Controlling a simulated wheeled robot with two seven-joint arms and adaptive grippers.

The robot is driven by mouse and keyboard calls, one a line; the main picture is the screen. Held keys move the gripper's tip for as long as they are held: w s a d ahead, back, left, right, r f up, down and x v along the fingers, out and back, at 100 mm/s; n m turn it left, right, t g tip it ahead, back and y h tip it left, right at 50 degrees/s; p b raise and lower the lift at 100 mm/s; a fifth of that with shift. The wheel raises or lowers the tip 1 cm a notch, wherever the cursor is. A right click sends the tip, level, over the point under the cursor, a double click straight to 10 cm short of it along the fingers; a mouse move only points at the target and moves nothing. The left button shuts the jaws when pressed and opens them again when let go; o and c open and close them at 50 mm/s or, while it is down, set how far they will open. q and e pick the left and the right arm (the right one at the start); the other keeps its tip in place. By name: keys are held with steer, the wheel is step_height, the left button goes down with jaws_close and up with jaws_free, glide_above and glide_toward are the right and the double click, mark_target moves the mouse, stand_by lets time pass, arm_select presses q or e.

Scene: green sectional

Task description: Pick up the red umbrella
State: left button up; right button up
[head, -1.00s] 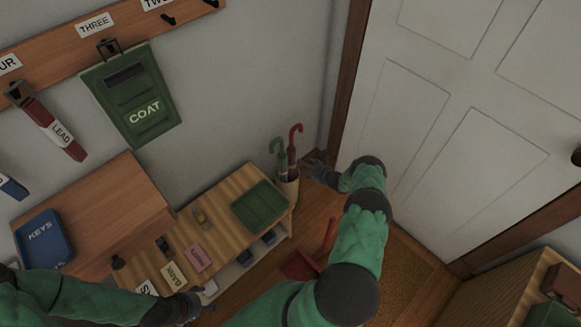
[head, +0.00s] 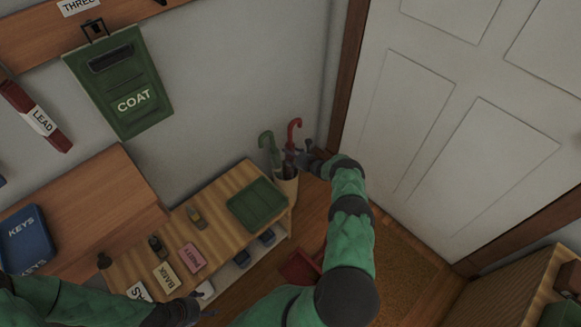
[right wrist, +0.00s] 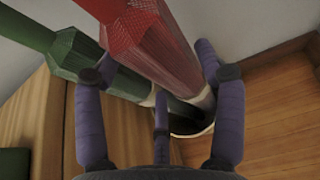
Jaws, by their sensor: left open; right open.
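The red umbrella (head: 292,137) stands upright in a pale round stand (head: 287,188) beside a green umbrella (head: 268,148), at the end of the low bench. My right gripper (head: 304,156) is at the red umbrella from its right side. In the right wrist view the red umbrella (right wrist: 160,45) passes between the spread purple fingers of the right gripper (right wrist: 160,88), with the green umbrella (right wrist: 75,52) at the left finger. The fingers are open; contact cannot be told. My left gripper (head: 188,308) is open over the bench's near edge, far from the umbrellas.
The wooden bench holds a green tray (head: 257,204), a pink card (head: 191,257) and other small items. A red object (head: 300,268) lies on the floor below my right arm. The white door (head: 470,110) and its brown frame stand close on the right.

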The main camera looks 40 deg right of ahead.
steer(key=shift+w, duration=0.1)
steer(key=c, duration=0.7)
steer(key=shift+r, duration=0.1)
